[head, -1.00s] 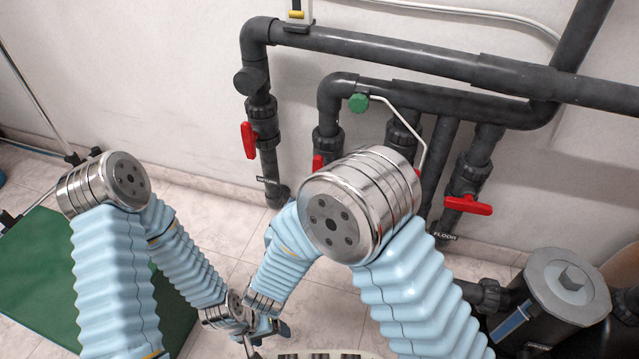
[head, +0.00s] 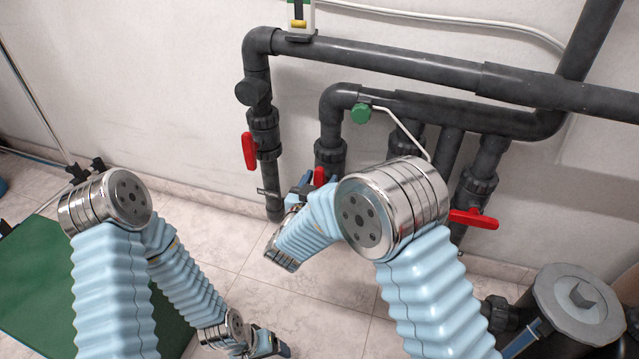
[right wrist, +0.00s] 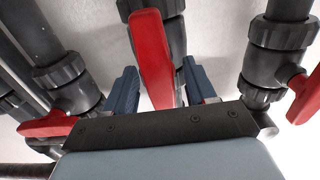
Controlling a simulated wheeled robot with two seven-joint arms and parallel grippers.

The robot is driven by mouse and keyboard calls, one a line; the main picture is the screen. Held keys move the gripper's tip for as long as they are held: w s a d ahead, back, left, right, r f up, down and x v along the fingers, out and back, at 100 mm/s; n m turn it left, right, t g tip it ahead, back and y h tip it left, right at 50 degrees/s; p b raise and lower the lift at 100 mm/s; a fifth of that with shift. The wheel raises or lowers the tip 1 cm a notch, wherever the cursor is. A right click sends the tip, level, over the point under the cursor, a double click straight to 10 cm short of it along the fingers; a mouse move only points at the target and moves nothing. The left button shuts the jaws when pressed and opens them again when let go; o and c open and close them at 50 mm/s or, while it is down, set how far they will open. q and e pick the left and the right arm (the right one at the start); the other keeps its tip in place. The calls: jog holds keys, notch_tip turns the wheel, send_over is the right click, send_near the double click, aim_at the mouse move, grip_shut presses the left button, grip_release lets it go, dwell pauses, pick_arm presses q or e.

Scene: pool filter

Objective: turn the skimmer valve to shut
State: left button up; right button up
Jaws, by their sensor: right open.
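A red valve handle (head: 319,177) shows on the middle-left upright pipe in the head view, partly hidden by my right arm. My right gripper (head: 303,187) is beside it, small and partly covered there. In the right wrist view a long red handle (right wrist: 152,58) reaches down between the two blue fingers of my open right gripper (right wrist: 153,90). There are visible gaps between fingers and handle. I cannot read a label that names the skimmer valve. My left gripper (head: 270,345) is low at the bottom of the head view, away from the valves; its jaws are unclear.
Other red handles stand on the left pipe (head: 249,151) and right pipe (head: 474,219). In the wrist view handles flank mine at left (right wrist: 48,125) and right (right wrist: 304,97). Tiled floor is open below.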

jog(key=shift+c, duration=0.4)
jog(key=c, duration=0.9)
jog(key=shift+m, duration=0.3)
jog(key=m, duration=0.3)
jog(key=shift+d+m, duration=0.2)
jog(key=shift+m, duration=0.2)
jog(key=m, duration=0.4)
jog(key=shift+s+d+f+m, duration=0.15)
jog(key=shift+f+m, duration=0.05)
jog(key=shift+m, duration=0.1)
jog(key=m, duration=0.4)
jog(key=shift+d+f, duration=0.15)
jog(key=shift+f, duration=0.05)
jog(key=shift+f+m, duration=0.15)
jog(key=shift+m, duration=1.05)
jog(key=shift+f+m, duration=0.1)
jog(key=shift+m, duration=1.1)
